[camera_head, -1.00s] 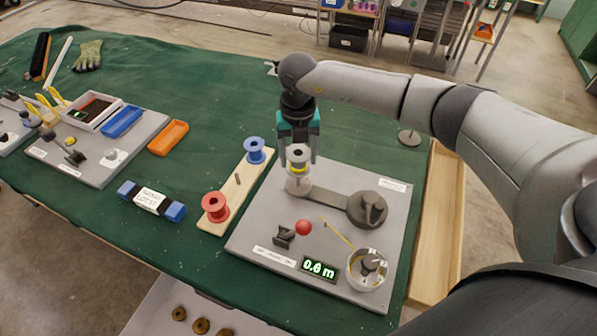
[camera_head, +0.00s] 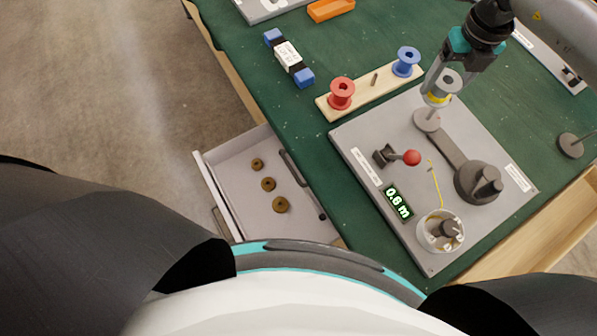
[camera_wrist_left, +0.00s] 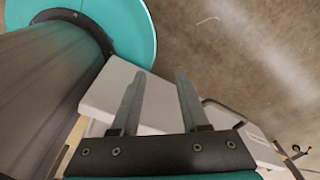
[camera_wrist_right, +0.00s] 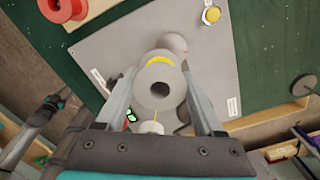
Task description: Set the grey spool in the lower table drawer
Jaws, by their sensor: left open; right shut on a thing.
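The grey spool (camera_head: 449,80) with a yellow thread band is between the fingers of my right gripper (camera_head: 441,92), which is shut on it. It is directly above the round seat at the end of the grey arm on the board (camera_head: 385,120); I cannot tell whether it touches the seat. In the right wrist view the spool (camera_wrist_right: 158,88) shows end-on between both fingers. An open drawer (camera_head: 212,192) juts from under the table's near-left edge, with brown rings inside; whether it is the lower one I cannot tell. My left gripper (camera_wrist_left: 160,75) is open and empty before a pale panel.
A red spool (camera_head: 341,93) and a blue spool (camera_head: 406,62) stand on a wooden strip. A red-knobbed lever (camera_head: 411,158), a display (camera_head: 397,202) reading 0.6 m and a white cup (camera_head: 428,236) are on the board. The drawer's floor has bare room around the rings.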

